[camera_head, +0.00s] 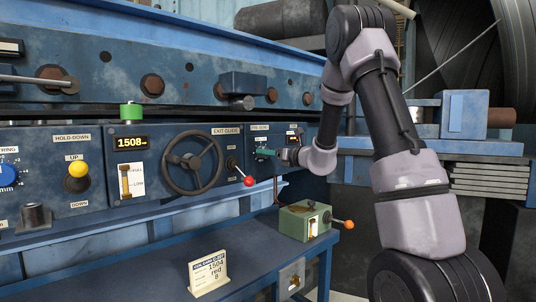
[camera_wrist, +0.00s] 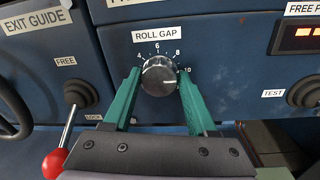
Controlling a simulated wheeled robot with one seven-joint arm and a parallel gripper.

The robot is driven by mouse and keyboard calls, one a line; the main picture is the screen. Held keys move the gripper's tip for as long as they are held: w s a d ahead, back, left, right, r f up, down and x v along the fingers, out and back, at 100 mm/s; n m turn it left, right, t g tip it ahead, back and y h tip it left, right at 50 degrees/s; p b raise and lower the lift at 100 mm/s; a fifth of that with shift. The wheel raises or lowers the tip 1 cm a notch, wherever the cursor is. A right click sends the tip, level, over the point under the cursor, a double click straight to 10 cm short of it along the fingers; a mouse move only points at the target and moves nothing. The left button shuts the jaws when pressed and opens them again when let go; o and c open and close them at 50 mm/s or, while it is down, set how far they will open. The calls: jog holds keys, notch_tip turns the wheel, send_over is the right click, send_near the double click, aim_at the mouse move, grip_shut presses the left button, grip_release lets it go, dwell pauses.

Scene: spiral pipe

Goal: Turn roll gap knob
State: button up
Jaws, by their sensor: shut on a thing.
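The roll gap knob (camera_wrist: 159,75) is a dark round knob with a light pointer line, under a ROLL GAP label (camera_wrist: 157,34) and inside a printed scale. In the wrist view the two green fingers of my gripper (camera_wrist: 159,82) stand on its left and right sides and are shut on it. The pointer line lies near horizontal, towards the left; the exact reading is too small to tell. In the head view my gripper (camera_head: 267,153) is at the panel's right part, and the knob is mostly hidden behind it.
A red-ball lever (camera_wrist: 56,160) is close at lower left in the wrist view. A TEST knob (camera_wrist: 305,92) is at right. In the head view a handwheel (camera_head: 193,161) is left of my gripper, and a green box (camera_head: 304,221) with an orange-ball lever stands below.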

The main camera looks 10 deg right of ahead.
jog(key=shift+n+h, duration=0.3)
jog(key=shift+n, duration=3.8)
jog(key=o, duration=1.4)
jog(key=shift+c, duration=0.2)
jog(key=shift+s, duration=0.1)
jog(key=v, duration=1)
jog(key=shift+s+d+r, duration=0.15)
jog(key=shift+s+d, duration=0.1)
jog(key=shift+s, duration=0.05)
